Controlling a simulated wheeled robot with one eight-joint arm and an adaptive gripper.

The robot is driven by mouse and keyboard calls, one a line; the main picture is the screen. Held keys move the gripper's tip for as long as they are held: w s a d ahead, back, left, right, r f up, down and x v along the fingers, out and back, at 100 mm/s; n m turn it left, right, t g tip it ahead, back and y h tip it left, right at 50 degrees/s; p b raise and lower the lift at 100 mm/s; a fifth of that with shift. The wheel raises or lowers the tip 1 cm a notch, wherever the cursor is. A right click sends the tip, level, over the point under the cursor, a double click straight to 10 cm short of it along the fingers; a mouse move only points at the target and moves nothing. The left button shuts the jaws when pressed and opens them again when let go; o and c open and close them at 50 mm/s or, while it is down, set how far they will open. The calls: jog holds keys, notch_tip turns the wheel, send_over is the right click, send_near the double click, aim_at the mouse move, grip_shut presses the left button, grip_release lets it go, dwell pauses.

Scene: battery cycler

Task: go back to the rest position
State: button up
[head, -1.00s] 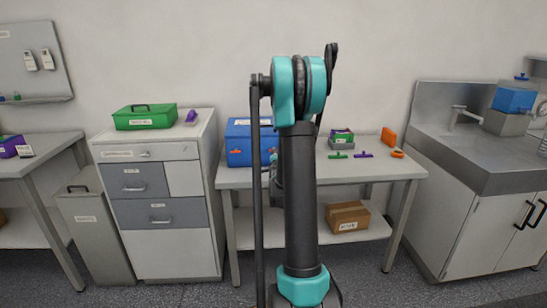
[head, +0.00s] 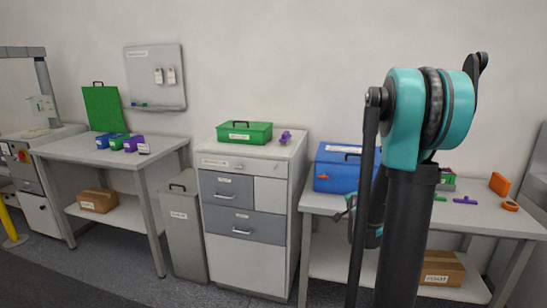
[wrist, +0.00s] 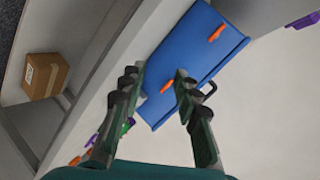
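In the wrist view my gripper (wrist: 160,78) has its two fingers spread apart with nothing between them. A blue toolbox (wrist: 200,62) with orange latches lies beyond the fingertips; I cannot tell the exact distance. In the head view the blue toolbox (head: 334,166) stands on the right-hand table, partly behind my arm. My upper arm stands upright at the right of that view, and my gripper is mostly hidden behind it.
A drawer cabinet (head: 243,222) carries a green toolbox (head: 244,132) and a purple item (head: 286,137). A grey bin (head: 184,230) stands left of it. The left table (head: 90,150) and right-hand table (head: 470,215) line the wall. Open floor lies in front.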

jog(key=s+a+f+n+g, duration=0.2)
jog(key=s+a+f+n, duration=0.1)
jog(key=s, duration=0.7)
jog(key=s+a+f+n+g+y, duration=0.1)
jog(key=s+a+f+n+g, duration=0.2)
jog(key=s, duration=0.8)
jog(key=s+a+f+n+g+y, duration=0.1)
jog(key=s+a+f+n+g, duration=0.2)
jog(key=s+a+n, duration=0.3)
jog(key=s+n, duration=0.3)
jog(key=s, duration=0.2)
jog(key=shift+a, duration=0.25)
